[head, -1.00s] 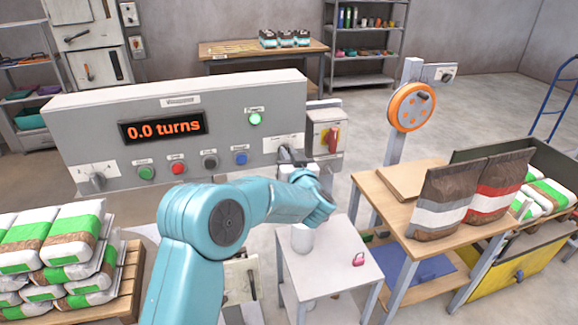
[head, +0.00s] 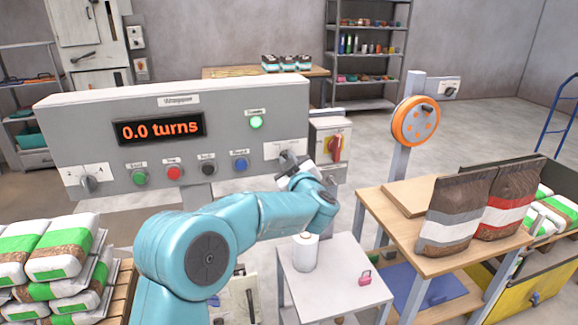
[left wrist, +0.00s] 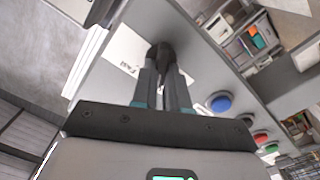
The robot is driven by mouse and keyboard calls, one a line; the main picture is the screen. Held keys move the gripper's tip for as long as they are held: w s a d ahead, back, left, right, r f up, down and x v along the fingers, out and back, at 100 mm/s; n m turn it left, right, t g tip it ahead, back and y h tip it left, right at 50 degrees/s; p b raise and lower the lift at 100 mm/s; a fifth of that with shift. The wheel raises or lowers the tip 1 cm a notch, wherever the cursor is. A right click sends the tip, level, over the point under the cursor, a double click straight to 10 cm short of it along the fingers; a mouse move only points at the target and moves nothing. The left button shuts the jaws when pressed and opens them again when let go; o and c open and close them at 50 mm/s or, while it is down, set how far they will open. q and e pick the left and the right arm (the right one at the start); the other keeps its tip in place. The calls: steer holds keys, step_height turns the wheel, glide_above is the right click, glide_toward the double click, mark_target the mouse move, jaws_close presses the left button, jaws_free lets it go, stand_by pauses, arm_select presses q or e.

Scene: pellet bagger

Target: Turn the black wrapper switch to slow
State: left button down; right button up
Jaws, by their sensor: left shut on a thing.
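The black wrapper switch (head: 286,157) is on a white plate at the right end of the grey control panel (head: 235,110). My left gripper (head: 289,166) reaches it from the front and below and partly hides it. In the left wrist view the two fingers (left wrist: 161,66) are shut on the black switch (left wrist: 160,50) in front of the panel face. A "FAST" label (left wrist: 128,67) shows on the white plate beside it; I cannot make out where the switch points. My right gripper is not in view.
The panel's display (head: 162,129) reads "0.0 turns". Several push buttons, among them a blue one (head: 240,164), sit left of the switch. A red-handled box (head: 333,150) stands close on the right. A white roll (head: 305,252) stands on a small table below.

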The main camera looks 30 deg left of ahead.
arm_select(q)
steer(key=shift+f, duration=0.1)
stand_by(0.3)
steer(key=c, duration=1.1)
jaws_free()
steer(key=shift+c, duration=0.2)
steer(key=b+v, duration=0.2)
steer(key=v, duration=1.4)
steer(key=shift+d, duration=0.15)
